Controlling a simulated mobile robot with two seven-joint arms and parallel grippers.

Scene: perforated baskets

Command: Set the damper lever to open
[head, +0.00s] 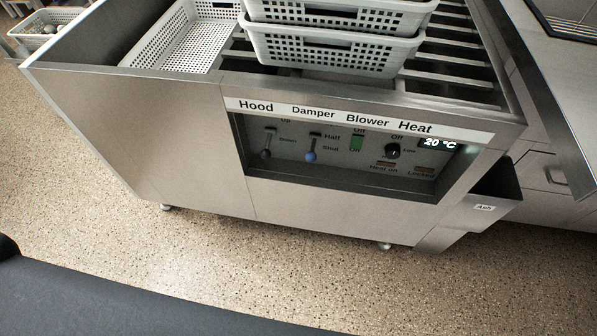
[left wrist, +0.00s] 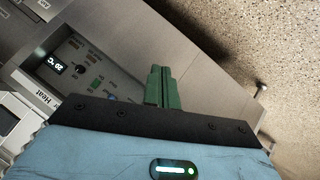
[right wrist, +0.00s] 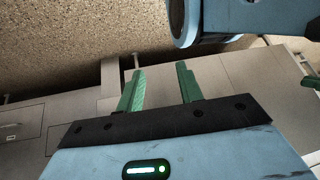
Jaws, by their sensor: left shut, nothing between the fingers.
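The damper lever (head: 310,155) shows in the head view as a blue knob under the Damper label, in the recessed control panel (head: 290,178). Its knob hangs low, beside and slightly below the word Shut. The word Half is above that; I cannot read an Open mark. My left gripper (left wrist: 160,68) is shut and empty, with the panel beyond it to the upper left in the left wrist view. My right gripper (right wrist: 160,68) is open and empty, in front of steel cabinet fronts. Neither gripper shows in the head view.
The Hood lever (head: 266,153) with a dark knob is left of the damper lever. The green Blower switch (head: 357,142) and Heat knob (head: 393,151) are to its right. White perforated baskets (head: 335,53) stand on top. An ash bin (head: 484,208) juts out at right.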

